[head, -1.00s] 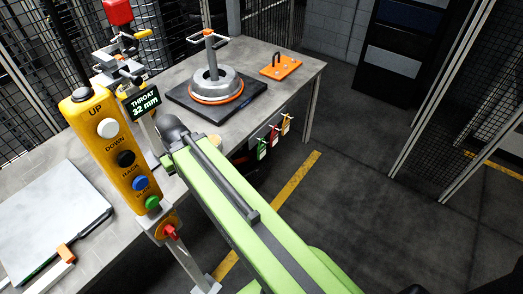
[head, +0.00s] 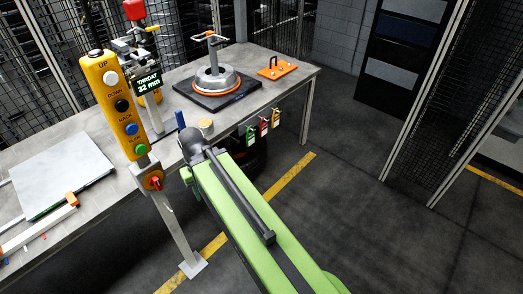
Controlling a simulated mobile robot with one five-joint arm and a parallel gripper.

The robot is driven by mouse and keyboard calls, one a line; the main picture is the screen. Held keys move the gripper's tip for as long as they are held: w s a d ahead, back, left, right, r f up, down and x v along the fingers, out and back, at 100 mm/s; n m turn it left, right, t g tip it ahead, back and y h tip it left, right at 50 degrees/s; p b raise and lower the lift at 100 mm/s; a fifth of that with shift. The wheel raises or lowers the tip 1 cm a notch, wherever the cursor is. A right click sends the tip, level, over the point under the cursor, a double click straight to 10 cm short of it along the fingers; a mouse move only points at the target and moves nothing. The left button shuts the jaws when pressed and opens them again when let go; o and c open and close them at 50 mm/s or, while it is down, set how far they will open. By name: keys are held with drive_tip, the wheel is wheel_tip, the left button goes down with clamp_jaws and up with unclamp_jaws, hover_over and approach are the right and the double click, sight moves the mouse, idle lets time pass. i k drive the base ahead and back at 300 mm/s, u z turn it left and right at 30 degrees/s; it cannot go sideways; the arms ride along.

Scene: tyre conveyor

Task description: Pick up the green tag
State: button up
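The green tag (head: 250,137) hangs from the front edge of the grey table, at the left end of a short row. A red tag (head: 264,128) and an orange tag (head: 276,118) hang to its right. My green arm reaches up from the bottom of the head view, and its dark joint is left of and slightly below the green tag, apart from it in the picture. My gripper is not visible; the arm beyond that joint is mostly hidden.
A yellow button pendant (head: 118,105) on a post stands at the left. Floor right of the tags is open.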

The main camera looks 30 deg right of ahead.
sight(250, 136)
drive_tip(key=u, duration=0.15)
drive_tip(key=k, duration=0.2)
drive_tip(key=u, duration=1.15)
drive_tip(key=k, duration=0.55)
drive_tip(key=z, duration=0.8)
drive_tip(key=i, duration=2)
